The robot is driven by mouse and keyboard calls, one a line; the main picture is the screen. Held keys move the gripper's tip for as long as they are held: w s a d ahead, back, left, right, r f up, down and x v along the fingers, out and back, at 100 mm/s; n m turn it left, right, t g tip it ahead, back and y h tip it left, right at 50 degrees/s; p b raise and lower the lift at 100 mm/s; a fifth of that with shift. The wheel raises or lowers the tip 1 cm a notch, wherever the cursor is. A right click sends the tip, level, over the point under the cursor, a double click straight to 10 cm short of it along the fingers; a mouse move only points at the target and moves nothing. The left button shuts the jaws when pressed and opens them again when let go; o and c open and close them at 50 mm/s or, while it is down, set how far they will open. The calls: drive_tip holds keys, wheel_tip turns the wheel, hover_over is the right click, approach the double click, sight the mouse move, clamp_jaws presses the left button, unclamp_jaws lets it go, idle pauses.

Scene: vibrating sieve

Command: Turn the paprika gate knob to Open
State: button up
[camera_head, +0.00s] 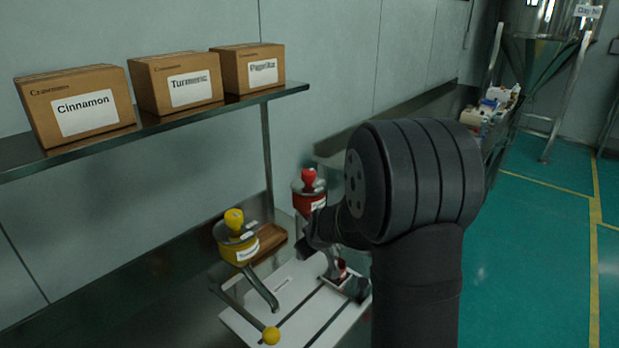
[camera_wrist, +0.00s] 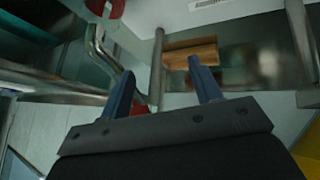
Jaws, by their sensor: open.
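The paprika station has a red-topped canister (camera_head: 309,190) in the head view, beyond the yellow one, with its lower part hidden by my arm. A red part of it (camera_wrist: 105,12) and its bent metal spout (camera_wrist: 108,50) show at the top left of the wrist view. A small red piece (camera_wrist: 138,109), probably the gate knob, shows low between my fingers, close to the left one and partly hidden. My gripper (camera_wrist: 163,86) is open, and I cannot tell whether it touches the red piece. The knob's setting cannot be read.
The yellow canister (camera_head: 238,243) stands left of my gripper, with a yellow ball-ended lever (camera_head: 271,336) in front. A white panel (camera_head: 255,318) lies below. A wooden block (camera_wrist: 190,52) sits beyond my fingers. A shelf (camera_head: 180,122) holds three cartons above. Open floor lies right.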

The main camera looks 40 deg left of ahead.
wheel_tip(320, 180, up, 8)
drive_tip(key=s+a+m+t+y, duration=0.2)
drive_tip(key=s+m+t+y, duration=0.1)
drive_tip(key=m+t+y, duration=0.25)
drive_tip(key=m+t, duration=0.3)
drive_tip(key=t, duration=0.1)
approach(309, 179)
drive_tip(key=shift+t, duration=0.25)
drive_tip(key=x, duration=1.2)
drive_tip(key=shift+s+a+f, duration=0.15)
drive_tip(key=c, duration=1)
drive_tip(key=shift+o, duration=0.2)
drive_tip(key=shift+n, duration=0.25)
drive_tip(key=shift+y, duration=0.25)
drive_tip(key=shift+n+g+y, duration=0.6)
drive_tip(key=shift+n+g, duration=0.1)
drive_tip(key=shift+g, duration=0.1)
